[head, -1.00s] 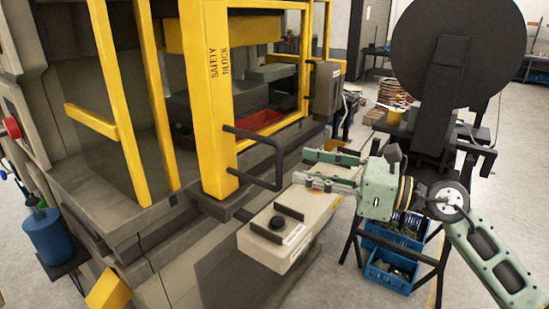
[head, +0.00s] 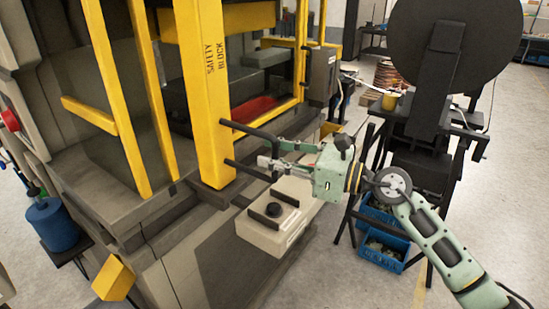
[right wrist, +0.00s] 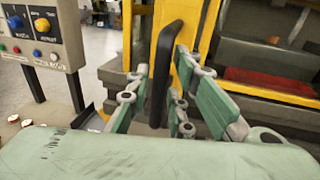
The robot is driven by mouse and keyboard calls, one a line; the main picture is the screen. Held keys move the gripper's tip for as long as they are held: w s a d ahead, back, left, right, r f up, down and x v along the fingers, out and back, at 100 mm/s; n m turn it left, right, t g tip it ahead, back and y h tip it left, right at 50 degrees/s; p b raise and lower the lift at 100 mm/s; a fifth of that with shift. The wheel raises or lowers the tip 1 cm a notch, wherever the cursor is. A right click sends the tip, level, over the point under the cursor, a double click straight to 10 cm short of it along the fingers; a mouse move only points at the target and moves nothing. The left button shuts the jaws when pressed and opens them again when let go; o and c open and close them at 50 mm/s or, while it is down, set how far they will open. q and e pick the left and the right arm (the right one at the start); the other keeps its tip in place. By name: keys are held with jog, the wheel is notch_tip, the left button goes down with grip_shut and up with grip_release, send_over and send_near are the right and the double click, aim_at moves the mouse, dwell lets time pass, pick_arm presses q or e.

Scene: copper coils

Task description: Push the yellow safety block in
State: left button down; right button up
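The yellow safety block (head: 209,110) is an upright post lettered SAFETY BLOCK, standing at the press's front opening in the head view. A black bar handle (head: 240,127) sticks out from its right side. My right gripper (head: 268,154) is at the outer end of this handle. In the right wrist view the handle (right wrist: 166,65) stands upright between the two fingers of my right gripper (right wrist: 162,75), with narrow gaps beside it, so the fingers look open around it. Yellow metal (right wrist: 190,35) shows behind the handle. My left gripper is not in view.
A beige control box (head: 278,214) with a black button sits below my right gripper. A black stand with a large disc (head: 455,40) is to the right, with blue crates (head: 383,245) beneath. A control panel (right wrist: 38,35) shows at left in the wrist view.

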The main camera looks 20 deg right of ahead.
grip_shut()
jog(key=shift+w, duration=0.1)
